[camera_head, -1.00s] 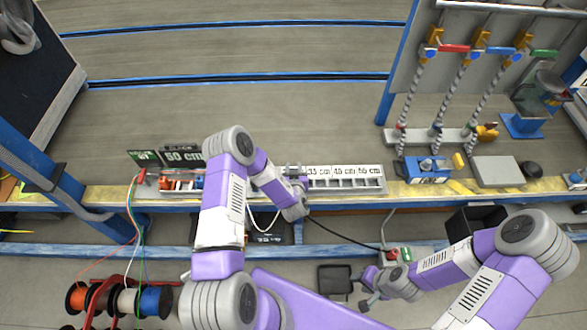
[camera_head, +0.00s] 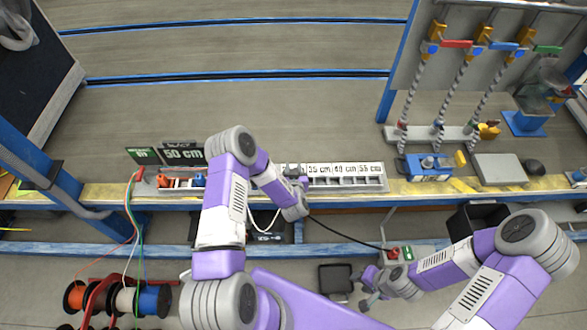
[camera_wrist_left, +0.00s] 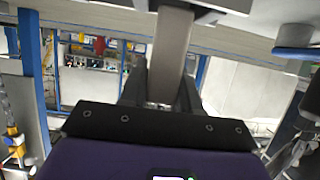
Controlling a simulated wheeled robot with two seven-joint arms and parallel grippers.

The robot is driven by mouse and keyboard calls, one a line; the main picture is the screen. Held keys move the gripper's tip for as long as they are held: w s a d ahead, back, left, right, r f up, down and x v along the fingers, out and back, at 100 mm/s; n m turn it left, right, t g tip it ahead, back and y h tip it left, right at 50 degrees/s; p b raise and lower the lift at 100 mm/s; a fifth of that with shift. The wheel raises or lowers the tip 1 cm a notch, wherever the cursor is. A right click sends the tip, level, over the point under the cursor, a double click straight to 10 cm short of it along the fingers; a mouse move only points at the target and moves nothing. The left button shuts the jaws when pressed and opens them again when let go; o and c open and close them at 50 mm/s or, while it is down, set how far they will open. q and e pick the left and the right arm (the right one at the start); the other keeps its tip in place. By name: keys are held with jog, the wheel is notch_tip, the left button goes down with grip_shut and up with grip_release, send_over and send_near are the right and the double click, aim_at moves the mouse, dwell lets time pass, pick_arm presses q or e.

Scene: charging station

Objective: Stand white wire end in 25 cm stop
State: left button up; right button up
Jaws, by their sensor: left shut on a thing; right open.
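My left gripper (camera_head: 294,176) is over the labelled stop rack (camera_head: 345,184) on the bench, at the rack's left part. It is shut on the white wire (camera_head: 264,227), which hangs in a loop below the bench edge beside my left arm. The gripped end is too small to make out. Labels such as 35 cm and 55 cm show on the rack; the 25 cm stop is hidden behind my left arm and gripper. In the left wrist view dark jaws (camera_wrist_left: 160,95) show, but no clear wire end. My right gripper (camera_head: 368,290) is open, low in front of the bench.
Spools of coloured wire (camera_head: 120,299) stand at the lower left. A 50 cm display (camera_head: 183,154) and a tray with orange and blue parts (camera_head: 180,181) lie left of my arm. A blue device (camera_head: 428,168) and grey plate (camera_head: 498,169) are at right. The bench behind the rack is clear.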

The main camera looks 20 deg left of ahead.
pick_arm(q)
jog(key=shift+f+b, duration=0.8)
jog(key=shift+f, duration=0.3)
jog(key=o, duration=1.1)
jog(key=shift+s, duration=0.1)
jog(key=p+v, duration=0.2)
jog(key=v, duration=0.4)
jog(key=shift+d, duration=0.15)
jog(key=shift+s+d+r, duration=0.2)
jog(key=shift+s+r, duration=0.05)
jog(key=shift+s, duration=0.3)
